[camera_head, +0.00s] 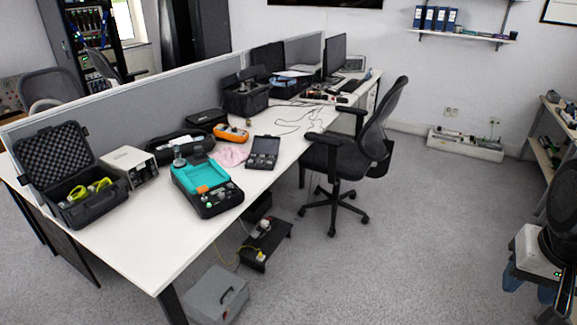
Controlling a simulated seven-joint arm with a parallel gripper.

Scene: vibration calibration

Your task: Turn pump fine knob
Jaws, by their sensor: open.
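A teal and black device (207,184), which looks like the pump, lies on the white desk near its front edge, left of the picture's middle. Its black end faces the camera and carries small knobs and fittings. They are too small to tell which one is the fine knob. A round grey part (180,158) stands up at the device's far left end. An orange piece shows on its top. My gripper is not in view, and nothing is seen touching the device.
An open black case (95,212) and a beige box (131,165) stand left of the device. A small open case (263,152), a pink cloth (231,155) and an orange meter (231,133) lie behind it. An office chair (350,150) stands right. The desk's front left is bare.

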